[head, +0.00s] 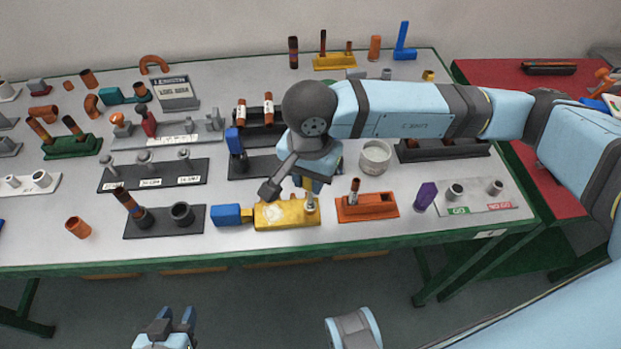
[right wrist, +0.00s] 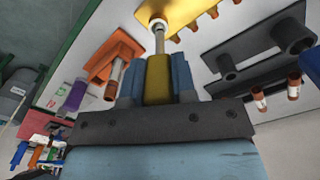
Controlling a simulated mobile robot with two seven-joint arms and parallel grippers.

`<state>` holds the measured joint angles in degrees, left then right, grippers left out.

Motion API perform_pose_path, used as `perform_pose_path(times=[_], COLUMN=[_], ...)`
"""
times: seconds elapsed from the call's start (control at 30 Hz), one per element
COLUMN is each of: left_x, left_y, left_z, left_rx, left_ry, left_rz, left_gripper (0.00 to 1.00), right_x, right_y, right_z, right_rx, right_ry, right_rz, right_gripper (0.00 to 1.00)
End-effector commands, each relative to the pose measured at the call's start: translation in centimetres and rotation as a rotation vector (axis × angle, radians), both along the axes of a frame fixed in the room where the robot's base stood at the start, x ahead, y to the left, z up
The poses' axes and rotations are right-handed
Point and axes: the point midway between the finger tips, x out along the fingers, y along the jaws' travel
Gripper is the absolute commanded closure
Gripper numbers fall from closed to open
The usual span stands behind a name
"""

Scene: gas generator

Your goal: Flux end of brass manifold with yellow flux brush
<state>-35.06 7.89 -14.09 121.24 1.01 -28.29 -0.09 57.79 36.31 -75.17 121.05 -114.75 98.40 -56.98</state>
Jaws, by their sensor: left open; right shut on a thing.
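The brass manifold (head: 272,216) is a yellow block near the table's front edge, with a blue piece (head: 228,214) at its left. It also shows at the top of the right wrist view (right wrist: 190,14), with several stubs along its edge. My right gripper (right wrist: 157,62) is shut on the yellow handle of the flux brush (right wrist: 156,82). The brush's pale shaft points to a whitish round end at the manifold. Whether the bristles touch it I cannot tell. In the head view, my right wrist covers part of the right gripper. My left gripper (head: 177,319) is open and empty, below the table front.
An orange holder (head: 375,207) with an upright copper piece stands right of the manifold. A purple piece (head: 424,197) and a white round tin (head: 375,158) are nearby. A dark fitting stand (head: 164,221) is at left. A red table (head: 545,190) adjoins on the right.

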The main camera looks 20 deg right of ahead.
Motion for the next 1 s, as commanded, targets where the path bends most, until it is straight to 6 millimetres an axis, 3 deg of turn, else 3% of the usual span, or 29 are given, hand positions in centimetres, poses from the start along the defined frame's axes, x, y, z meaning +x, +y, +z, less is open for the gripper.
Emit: perform_pose_path(times=[0.27,1.0], left_x=[0.0,0.0], left_y=[-0.2,-0.2], left_z=[0.3,2.4], left_rx=[-0.005,-0.008], left_ry=[0.0,0.0], left_rz=[0.003,0.005], left_gripper=[0.57,0.57], right_x=[0.0,0.0], right_y=[0.0,0.0], right_z=[0.5,6.0], right_rx=[0.001,0.0], right_ry=[-0.001,0.0], right_rz=[0.0,0.0], right_gripper=[0.92,0.92])
